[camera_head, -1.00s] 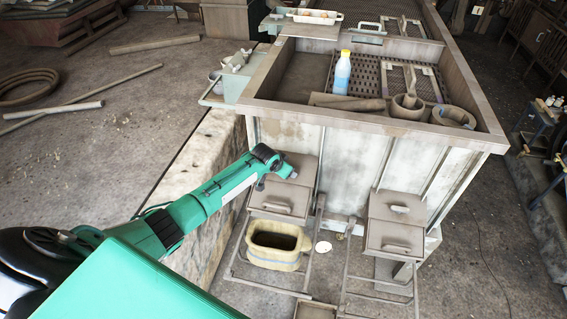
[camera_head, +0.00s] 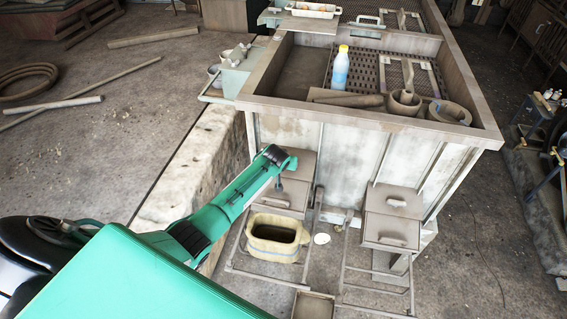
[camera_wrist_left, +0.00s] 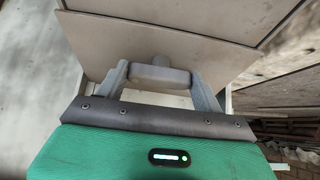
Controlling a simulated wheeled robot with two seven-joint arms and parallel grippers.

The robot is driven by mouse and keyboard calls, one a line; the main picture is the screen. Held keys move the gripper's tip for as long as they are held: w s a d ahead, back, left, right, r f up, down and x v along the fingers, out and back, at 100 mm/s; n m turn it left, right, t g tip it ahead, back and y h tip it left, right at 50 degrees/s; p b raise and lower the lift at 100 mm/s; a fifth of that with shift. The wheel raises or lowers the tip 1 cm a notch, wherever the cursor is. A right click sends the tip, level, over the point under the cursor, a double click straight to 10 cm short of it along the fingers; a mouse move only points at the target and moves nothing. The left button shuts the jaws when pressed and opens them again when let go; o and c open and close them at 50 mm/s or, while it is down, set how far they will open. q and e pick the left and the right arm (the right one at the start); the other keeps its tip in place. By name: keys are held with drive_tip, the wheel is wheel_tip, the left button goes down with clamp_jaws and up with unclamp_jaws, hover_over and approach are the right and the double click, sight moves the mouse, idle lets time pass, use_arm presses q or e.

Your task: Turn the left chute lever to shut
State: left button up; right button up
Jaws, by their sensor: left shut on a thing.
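The left chute (camera_head: 300,168) is a grey hinged box on the front of the large pale bin. In the left wrist view, the chute lever (camera_wrist_left: 158,77) is a short grey bar on a round stub against a flat beige panel. The fingers of my left gripper (camera_wrist_left: 162,84) stand on either side of the bar and are shut on it. My right gripper is not in view.
A yellowish open tub (camera_head: 275,238) stands below the left chute. The right chute (camera_head: 392,215) hangs to its right. A stone ledge (camera_head: 190,165) runs left of the bin. A blue-white bottle (camera_head: 340,68) and clay-coloured pots stand on the bin top.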

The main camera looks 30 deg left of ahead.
use_arm(q)
drive_tip(key=o, duration=1)
drive_tip(key=b+v, duration=0.3)
drive_tip(key=v, duration=1.1)
